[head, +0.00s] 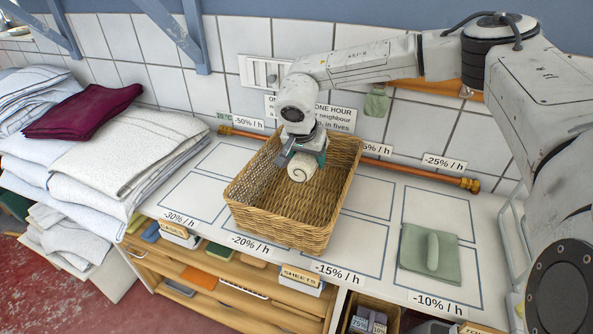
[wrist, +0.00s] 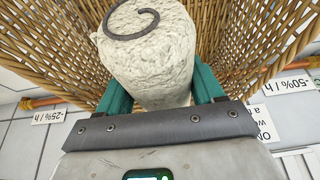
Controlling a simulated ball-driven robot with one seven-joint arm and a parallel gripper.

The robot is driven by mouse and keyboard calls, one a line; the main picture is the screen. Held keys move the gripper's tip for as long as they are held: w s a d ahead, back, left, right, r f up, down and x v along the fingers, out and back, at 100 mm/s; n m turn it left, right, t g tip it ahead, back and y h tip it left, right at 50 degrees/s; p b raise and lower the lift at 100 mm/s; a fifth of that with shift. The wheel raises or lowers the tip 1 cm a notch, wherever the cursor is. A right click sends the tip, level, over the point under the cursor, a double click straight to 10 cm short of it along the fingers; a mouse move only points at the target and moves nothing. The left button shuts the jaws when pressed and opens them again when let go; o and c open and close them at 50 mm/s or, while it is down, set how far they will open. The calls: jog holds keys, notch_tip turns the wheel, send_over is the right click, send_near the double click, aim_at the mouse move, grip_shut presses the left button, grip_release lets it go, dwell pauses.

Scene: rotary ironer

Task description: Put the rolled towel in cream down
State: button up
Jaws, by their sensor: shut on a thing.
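The rolled cream towel (head: 303,167) is in my gripper (head: 307,157), over the wicker basket (head: 270,215). In the wrist view the towel (wrist: 150,60) shows its spiral end, held between the two green fingers of my gripper (wrist: 160,95). In the head view the towel appears inside the basket's opening, near its back wall. I cannot tell whether it touches the basket floor. The basket stands on the white counter and its visible floor is otherwise bare.
A green folded cloth with a pale green handle-like piece (head: 432,252) lies right of the basket. Stacked white linens (head: 120,150) with a maroon cloth (head: 82,111) stand at left. A copper pipe (head: 400,169) runs behind. Outlined counter spaces beside the basket are clear.

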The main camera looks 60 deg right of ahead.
jog(key=w+f, duration=0.2)
jog(key=f, duration=0.1)
jog(key=w+f, duration=0.1)
jog(key=shift+w+d+f, duration=0.1)
jog(key=shift+d+f, duration=0.15)
jog(key=shift+d, duration=0.15)
jog(key=shift+w+f+p, duration=0.15)
jog(key=shift+f+p, duration=0.25)
jog(key=shift+f, duration=1.3)
jog(key=o, duration=1.1)
jog(key=b+v, duration=0.1)
jog(key=v, duration=1.1)
jog(key=shift+d+r, duration=0.1)
jog(key=shift+d, duration=0.05)
